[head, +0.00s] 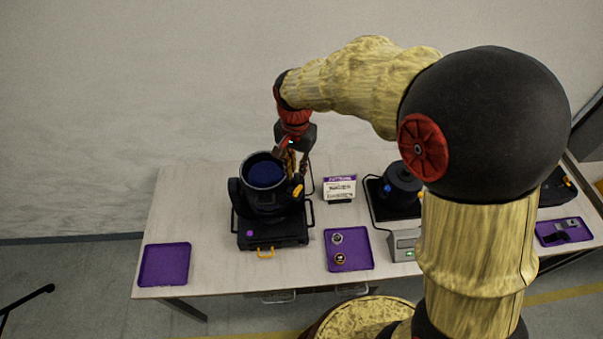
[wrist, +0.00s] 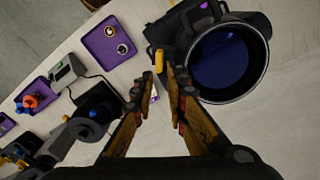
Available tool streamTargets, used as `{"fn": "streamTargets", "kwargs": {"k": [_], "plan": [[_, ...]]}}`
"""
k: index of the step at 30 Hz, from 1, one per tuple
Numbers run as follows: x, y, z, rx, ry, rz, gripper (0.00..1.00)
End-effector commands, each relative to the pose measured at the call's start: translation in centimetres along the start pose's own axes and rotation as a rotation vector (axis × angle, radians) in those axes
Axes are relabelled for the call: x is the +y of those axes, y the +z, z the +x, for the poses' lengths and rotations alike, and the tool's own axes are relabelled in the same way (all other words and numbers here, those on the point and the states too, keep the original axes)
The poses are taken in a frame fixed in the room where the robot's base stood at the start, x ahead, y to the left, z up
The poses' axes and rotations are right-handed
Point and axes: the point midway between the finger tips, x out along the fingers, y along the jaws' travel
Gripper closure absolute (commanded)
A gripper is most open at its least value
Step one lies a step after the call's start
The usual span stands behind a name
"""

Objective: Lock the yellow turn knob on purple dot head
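The purple dot head is a black stage lamp (head: 265,205) with a dark blue round lens, facing up on a black base with a purple dot (head: 249,233). It also shows at the upper right of the wrist view (wrist: 222,62). The yellow turn knob (head: 298,191) is on the lamp's right side. In the head view my gripper (head: 291,163) is at the lamp's right rear, close to the knob; contact is not clear.
A purple tray (head: 165,265) lies left. Another purple tray (head: 349,262) holds two small round parts. A white sign (head: 339,188) stands right of the lamp. A second black lamp (head: 400,186) and a grey device (head: 403,244) are further right.

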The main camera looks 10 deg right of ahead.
Motion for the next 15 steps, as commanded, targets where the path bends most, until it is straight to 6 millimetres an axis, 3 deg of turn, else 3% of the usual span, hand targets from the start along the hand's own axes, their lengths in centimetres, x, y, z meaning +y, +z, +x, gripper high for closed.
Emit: {"fn": "streamTargets", "kwargs": {"k": [8, 15], "plan": [[0.1, 0.1, 0.6, -0.003, 0.004, 0.094, 0.86], [0.2, 0.1, 4.0, -0.004, 0.005, 0.094, 0.86]]}}
